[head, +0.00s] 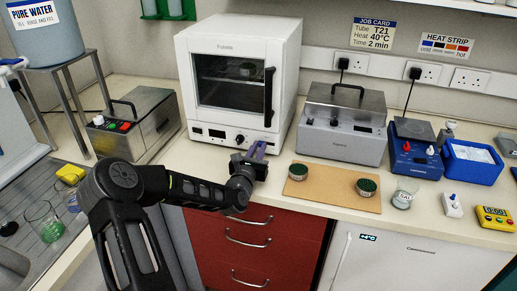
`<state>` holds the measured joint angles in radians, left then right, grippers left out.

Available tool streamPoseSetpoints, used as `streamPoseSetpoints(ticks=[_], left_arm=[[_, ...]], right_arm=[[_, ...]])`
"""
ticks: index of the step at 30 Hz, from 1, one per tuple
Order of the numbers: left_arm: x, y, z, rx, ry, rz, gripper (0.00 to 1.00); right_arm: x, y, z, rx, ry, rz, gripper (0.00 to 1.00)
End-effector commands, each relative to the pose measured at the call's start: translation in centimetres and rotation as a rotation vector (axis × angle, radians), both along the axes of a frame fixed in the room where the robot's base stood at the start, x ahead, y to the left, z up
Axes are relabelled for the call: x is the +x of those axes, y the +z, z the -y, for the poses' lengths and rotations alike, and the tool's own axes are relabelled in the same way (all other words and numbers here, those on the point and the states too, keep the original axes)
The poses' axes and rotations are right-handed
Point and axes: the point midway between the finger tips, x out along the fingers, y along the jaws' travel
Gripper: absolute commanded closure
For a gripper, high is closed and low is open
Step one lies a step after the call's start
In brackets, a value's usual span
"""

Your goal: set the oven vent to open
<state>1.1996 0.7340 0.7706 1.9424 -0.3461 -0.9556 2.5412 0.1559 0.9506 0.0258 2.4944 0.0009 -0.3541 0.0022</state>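The white oven (240,85) stands on the bench at the back, with its windowed door shut and a black upright handle on the door's right. Its lower front panel has a small display (217,134), a small dark control at the left and a dark round knob (239,139) at the right. I cannot make out which part is the vent or how it is set. My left gripper (257,150) is just in front of the panel's lower right, near the knob. Its fingers are small and partly hidden, so contact and opening are unclear. My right gripper is out of view.
A brown board (330,190) with two green-topped dishes lies right of my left gripper. A steel lidded bath (342,125) stands right of the oven, and another steel unit (135,125) stands left.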

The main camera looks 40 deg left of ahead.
Motion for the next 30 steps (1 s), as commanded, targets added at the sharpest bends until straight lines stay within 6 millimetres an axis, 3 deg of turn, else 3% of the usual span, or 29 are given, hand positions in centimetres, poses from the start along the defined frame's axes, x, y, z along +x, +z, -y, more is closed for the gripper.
streamPoseSetpoints(ticks=[5, 30], left_arm=[[-0.01, 0.01, 0.0, 0.0, 0.0, 0.0, 1.0], [-0.01, 0.03, 0.0, 0.0, 0.0, 0.0, 1.0]], right_arm=[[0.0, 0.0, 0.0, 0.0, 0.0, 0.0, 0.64], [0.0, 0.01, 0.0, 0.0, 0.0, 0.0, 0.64]])
